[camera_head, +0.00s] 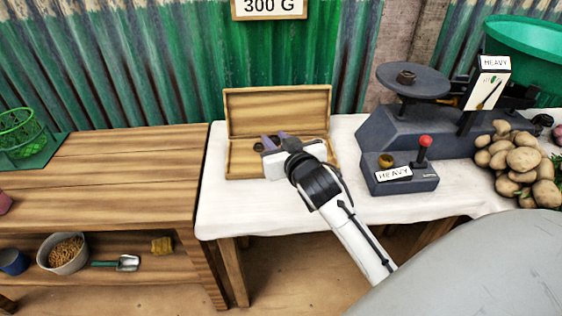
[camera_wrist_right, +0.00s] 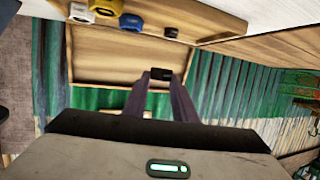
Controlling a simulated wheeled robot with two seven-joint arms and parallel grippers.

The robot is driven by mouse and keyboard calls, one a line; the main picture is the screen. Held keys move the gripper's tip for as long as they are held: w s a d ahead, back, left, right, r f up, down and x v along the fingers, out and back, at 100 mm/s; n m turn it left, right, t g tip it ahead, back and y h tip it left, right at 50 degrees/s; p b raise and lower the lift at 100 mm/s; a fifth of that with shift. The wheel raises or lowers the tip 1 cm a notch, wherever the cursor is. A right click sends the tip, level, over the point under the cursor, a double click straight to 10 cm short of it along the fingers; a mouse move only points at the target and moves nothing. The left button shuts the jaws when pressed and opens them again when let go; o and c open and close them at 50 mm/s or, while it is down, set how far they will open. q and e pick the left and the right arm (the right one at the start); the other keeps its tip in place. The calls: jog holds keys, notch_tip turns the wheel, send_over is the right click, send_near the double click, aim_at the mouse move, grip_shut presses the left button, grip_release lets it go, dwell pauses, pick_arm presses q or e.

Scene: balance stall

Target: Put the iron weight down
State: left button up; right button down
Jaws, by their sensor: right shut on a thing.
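My right gripper (camera_head: 272,140) is over the open wooden weight box (camera_head: 238,160) on the white-covered table. In the wrist view its fingers (camera_wrist_right: 160,86) are shut on a small dark iron weight (camera_wrist_right: 161,73), held at the fingertips. The box's wooden inside (camera_wrist_right: 112,55) lies behind the weight in that view. I cannot tell whether the weight touches the box. In the head view the gripper body hides part of the box. My left gripper is not in view.
The wooden counter (camera_head: 120,170) is mostly clear.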

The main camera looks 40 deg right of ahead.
jog(key=shift+w+d+r+m+h+b, duration=0.3)
jog(key=shift+w+r+m+h+b, duration=0.1)
jog(key=shift+w+m+h, duration=0.25)
jog(key=shift+g+h, duration=0.25)
jog(key=shift+g, duration=0.05)
notch_tip(320, 180, down, 5)
jog(key=shift+s+d+f+b, duration=0.1)
jog(key=shift+f+b, duration=0.05)
jog(key=shift+b, duration=0.45)
jog(key=shift+f, duration=0.5)
notch_tip(320, 180, down, 3)
jog(key=shift+f+b, duration=0.1)
jog(key=shift+b, duration=0.45)
jog(key=c, duration=1.4)
grip_release()
jog(key=shift+c, duration=0.2)
